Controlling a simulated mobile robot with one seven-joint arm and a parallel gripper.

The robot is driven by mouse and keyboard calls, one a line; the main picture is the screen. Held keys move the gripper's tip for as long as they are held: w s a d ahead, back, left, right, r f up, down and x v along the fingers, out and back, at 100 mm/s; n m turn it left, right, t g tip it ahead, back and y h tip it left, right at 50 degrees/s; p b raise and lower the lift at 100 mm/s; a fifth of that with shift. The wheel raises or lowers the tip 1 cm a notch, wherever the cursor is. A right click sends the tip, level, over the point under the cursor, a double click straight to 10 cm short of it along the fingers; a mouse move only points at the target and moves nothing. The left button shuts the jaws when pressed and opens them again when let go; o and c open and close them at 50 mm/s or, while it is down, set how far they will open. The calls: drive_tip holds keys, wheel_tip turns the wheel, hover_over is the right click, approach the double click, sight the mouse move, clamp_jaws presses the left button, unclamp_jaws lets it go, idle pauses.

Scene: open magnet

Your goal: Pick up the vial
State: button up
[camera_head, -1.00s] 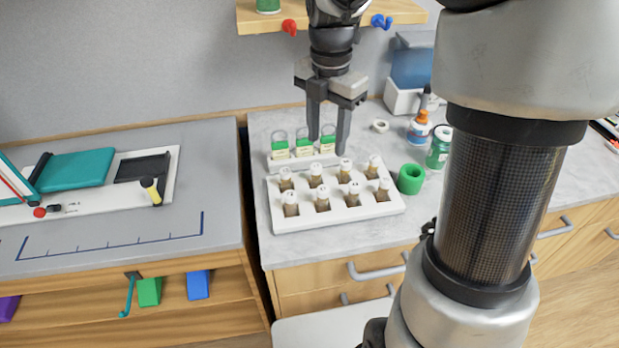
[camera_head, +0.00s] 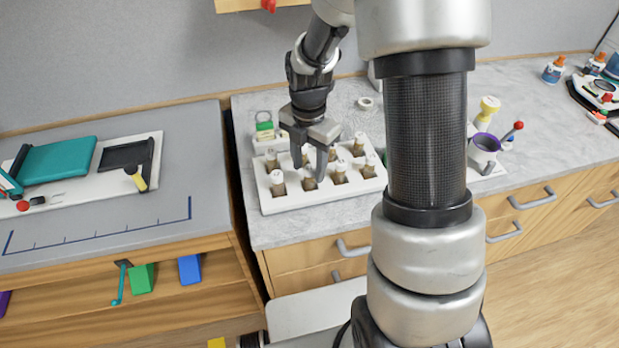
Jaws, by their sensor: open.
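A white rack (camera_head: 322,197) on the grey counter holds two rows of brown vials with pale caps. My gripper (camera_head: 309,174) points down over the left middle of the rack, its fingers open. One front-row vial (camera_head: 309,184) shows at the fingertips, seemingly between or just in front of them; I cannot tell the exact depth. Another front-row vial (camera_head: 277,184) stands to its left, and a third vial (camera_head: 340,174) to its right. My fingers partly hide the back-row vials behind them. All the visible vials stand upright in their slots.
A green-labelled container (camera_head: 264,126) stands behind the rack. A white ring (camera_head: 365,103) lies further back. My own arm covers the counter right of the rack. A purple-rimmed cup (camera_head: 485,147) stands beyond it.

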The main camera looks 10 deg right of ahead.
drive_tip(key=shift+f, duration=0.8)
clamp_jaws()
drive_tip(key=shift+r, duration=0.15)
